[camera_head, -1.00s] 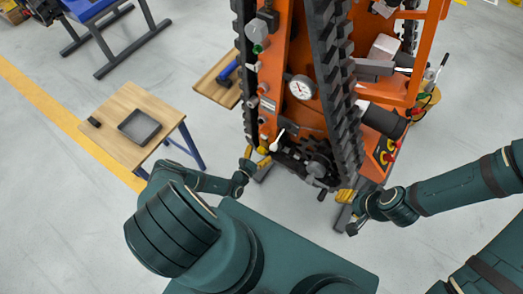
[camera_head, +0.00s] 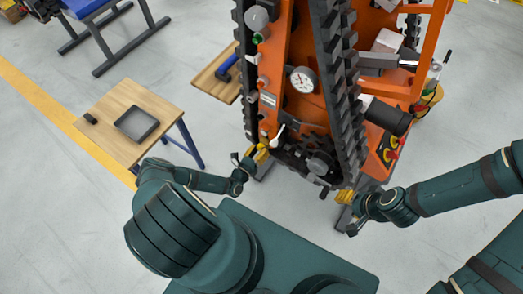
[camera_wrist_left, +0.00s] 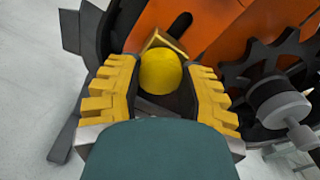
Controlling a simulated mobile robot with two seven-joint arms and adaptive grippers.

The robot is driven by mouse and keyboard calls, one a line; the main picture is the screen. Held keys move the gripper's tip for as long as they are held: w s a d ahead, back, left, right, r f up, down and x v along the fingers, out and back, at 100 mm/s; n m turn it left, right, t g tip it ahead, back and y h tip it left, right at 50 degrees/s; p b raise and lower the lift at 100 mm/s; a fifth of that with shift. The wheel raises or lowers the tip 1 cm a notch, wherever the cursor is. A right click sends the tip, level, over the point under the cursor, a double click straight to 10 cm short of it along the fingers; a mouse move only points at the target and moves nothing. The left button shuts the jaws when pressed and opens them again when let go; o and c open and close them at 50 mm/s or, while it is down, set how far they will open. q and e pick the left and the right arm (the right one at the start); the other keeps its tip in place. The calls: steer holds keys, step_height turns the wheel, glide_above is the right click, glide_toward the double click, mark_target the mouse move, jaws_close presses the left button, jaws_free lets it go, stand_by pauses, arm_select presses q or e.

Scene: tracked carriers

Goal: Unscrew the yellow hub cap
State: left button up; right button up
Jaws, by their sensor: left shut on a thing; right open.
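The yellow hub cap (camera_wrist_left: 160,71) is a rounded dome at the centre of the left wrist view, low on the orange tracked carrier (camera_head: 305,85). My left gripper (camera_head: 261,153) has its yellow-padded fingers on both sides of the cap and is shut on it. In the head view I cannot tell the cap apart from the yellow fingers. The cap's thread is hidden. My right gripper (camera_head: 345,196) is open at the lower right of the carrier, beside the foot of the right track; nothing shows between its fingers.
A dark toothed sprocket (camera_wrist_left: 270,80) with a grey hub sits right of the cap. A pale-handled lever (camera_head: 278,133) is close above my left gripper. A wooden table (camera_head: 112,108) with a grey tray (camera_head: 137,124) stands at left. The floor between is clear.

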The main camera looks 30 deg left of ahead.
arm_select(q)
steer(key=n+b, duration=0.1)
steer(key=n, duration=0.2)
steer(key=shift+f+b, duration=0.15)
steer(key=shift+b, duration=0.15)
steer(key=shift+n, duration=0.5)
steer(key=shift+r, duration=0.2)
